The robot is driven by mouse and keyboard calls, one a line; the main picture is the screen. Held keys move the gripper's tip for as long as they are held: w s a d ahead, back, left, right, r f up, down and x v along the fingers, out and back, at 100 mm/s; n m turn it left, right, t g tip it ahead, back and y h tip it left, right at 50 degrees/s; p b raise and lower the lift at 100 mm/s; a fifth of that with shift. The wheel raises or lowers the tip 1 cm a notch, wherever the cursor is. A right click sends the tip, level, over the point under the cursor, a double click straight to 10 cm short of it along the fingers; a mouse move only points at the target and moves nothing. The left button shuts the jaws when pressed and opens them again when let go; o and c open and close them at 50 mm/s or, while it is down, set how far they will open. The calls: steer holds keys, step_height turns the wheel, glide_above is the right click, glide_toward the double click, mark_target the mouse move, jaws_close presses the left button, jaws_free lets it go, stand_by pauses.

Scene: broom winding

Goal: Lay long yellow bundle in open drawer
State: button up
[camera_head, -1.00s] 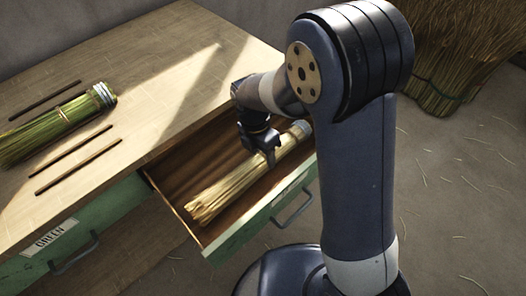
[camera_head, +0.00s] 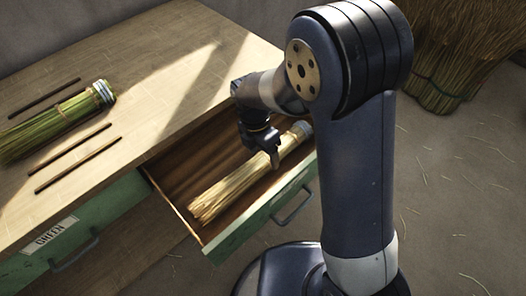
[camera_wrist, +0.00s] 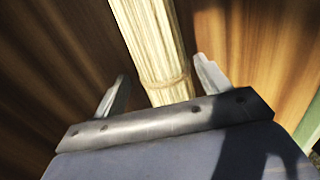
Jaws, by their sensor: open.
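The long yellow bundle (camera_head: 238,187) lies in the open drawer (camera_head: 185,165), at a slant, with its bound, pale-wrapped end toward the back right. My gripper (camera_head: 275,160) is over the bundle near that end. In the wrist view the bundle (camera_wrist: 155,50) runs between the two spread fingers of my gripper (camera_wrist: 160,90), with a gap on each side and a tie band near the fingers. The fingers are open and do not visibly press on it. The exact height of the fingertips is hard to tell.
A green bundle (camera_head: 55,125) lies on the tabletop (camera_head: 150,70) between dark sticks (camera_head: 78,164). A shut drawer labelled GREEN (camera_head: 50,235) is at the left. A large straw stack (camera_head: 450,60) stands on the floor at the back right. The drawer's left part is empty.

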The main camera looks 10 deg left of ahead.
step_height(320, 180, up, 10)
steer(key=w+a+p, duration=0.1)
steer(key=p, duration=0.1)
steer(key=shift+w+a+r, duration=0.15)
steer(key=shift+a+r, duration=0.1)
steer(key=shift+a, duration=0.1)
steer(key=shift+c, duration=0.2)
stand_by(0.8)
